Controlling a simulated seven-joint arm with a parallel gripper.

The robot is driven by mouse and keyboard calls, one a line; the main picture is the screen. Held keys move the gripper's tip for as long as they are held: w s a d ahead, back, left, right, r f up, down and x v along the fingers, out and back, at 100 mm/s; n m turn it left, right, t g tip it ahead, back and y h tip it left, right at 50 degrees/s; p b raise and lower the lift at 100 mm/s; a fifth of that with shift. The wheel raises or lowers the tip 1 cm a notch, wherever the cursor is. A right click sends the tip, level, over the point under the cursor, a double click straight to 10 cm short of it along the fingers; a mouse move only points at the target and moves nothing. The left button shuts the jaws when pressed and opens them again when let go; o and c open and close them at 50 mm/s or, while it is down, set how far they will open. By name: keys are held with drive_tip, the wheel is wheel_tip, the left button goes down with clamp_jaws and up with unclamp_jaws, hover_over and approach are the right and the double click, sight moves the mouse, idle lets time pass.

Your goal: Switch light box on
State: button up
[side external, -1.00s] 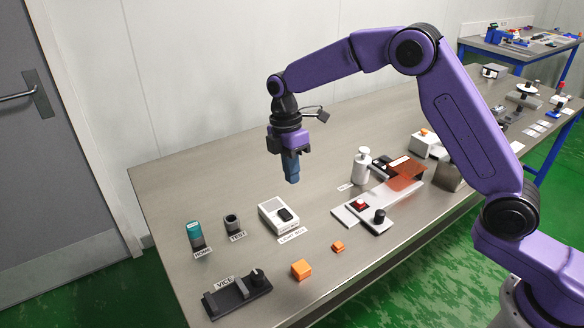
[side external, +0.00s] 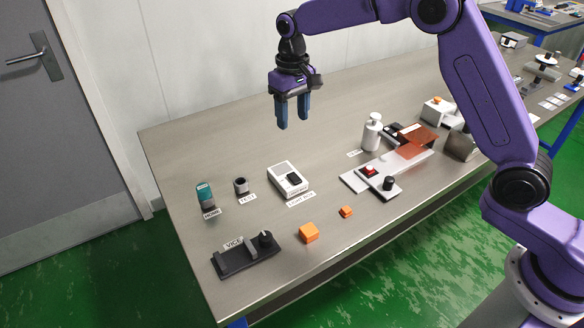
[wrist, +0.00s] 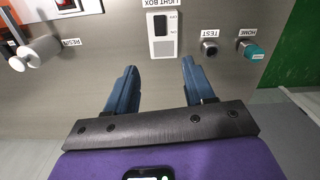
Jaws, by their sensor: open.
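The light box (side external: 284,173) is a small white box with a black rocker switch (side external: 294,178) on top. It stands on the steel bench behind its "LIGHT BOX" label. My gripper (side external: 294,123) is open and empty, well above the bench, with its two blue fingers pointing down. In the wrist view the light box (wrist: 163,47) and its black switch (wrist: 160,25) lie ahead of the gap between my fingertips (wrist: 160,68). Nothing hides the switch, but I cannot tell which way it is set.
A teal-capped item (side external: 205,194) at "HOME" and a dark cup (side external: 241,186) at "TEST" stand left of the light box. A white bottle (side external: 372,133) stands to its right. Orange blocks (side external: 309,232) and a black vice (side external: 247,255) sit nearer the front edge.

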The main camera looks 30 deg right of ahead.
drive_tip(key=m, duration=0.1)
approach(292, 175)
wheel_tip(292, 175, down, 8)
drive_tip(key=shift+r, duration=0.2)
idle(0.5)
